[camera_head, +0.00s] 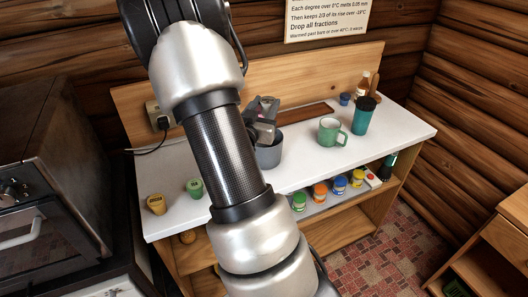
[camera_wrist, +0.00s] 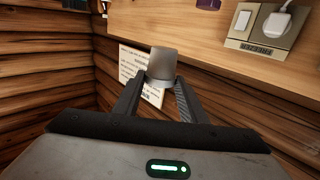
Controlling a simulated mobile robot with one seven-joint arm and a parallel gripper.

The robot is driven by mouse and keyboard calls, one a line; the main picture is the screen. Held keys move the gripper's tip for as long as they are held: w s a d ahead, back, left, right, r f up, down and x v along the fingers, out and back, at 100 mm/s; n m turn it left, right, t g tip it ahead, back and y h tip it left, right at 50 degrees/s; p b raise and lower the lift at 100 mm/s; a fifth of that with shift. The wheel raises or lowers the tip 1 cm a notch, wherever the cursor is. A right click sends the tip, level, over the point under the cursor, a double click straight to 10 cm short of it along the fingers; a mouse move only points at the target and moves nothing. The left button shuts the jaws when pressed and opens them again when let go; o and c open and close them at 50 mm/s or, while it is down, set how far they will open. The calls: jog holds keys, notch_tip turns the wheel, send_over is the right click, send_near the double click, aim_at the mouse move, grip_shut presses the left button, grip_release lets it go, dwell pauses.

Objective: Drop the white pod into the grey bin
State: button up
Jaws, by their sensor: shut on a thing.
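The white pod (camera_wrist: 162,66) shows in the wrist view as a pale greyish, tapered cup. It sits between the two fingertips of my gripper (camera_wrist: 162,88), which is shut on it. In the head view the grey bin (camera_head: 270,156) stands on the white counter, just right of my arm. I cannot tell whether the pod is over the opening. I cannot clearly make out the pod in the head view.
A green mug (camera_head: 329,132), teal tumbler (camera_head: 362,118) and brown bottle (camera_head: 362,84) stand right of the bin. Several coloured pods sit in a front rack (camera_head: 331,200). A wooden backboard (camera_head: 325,70) rises behind.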

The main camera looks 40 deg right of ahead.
jog(key=shift+s+d+g, duration=0.2)
jog(key=shift+d+g, duration=0.1)
jog(key=shift+f, duration=0.1)
notch_tip(320, 180, down, 6)
jog(key=b, duration=0.3)
jog(key=shift+r+b, duration=0.25)
jog(key=shift+b, duration=0.05)
jog(key=o, duration=1.1)
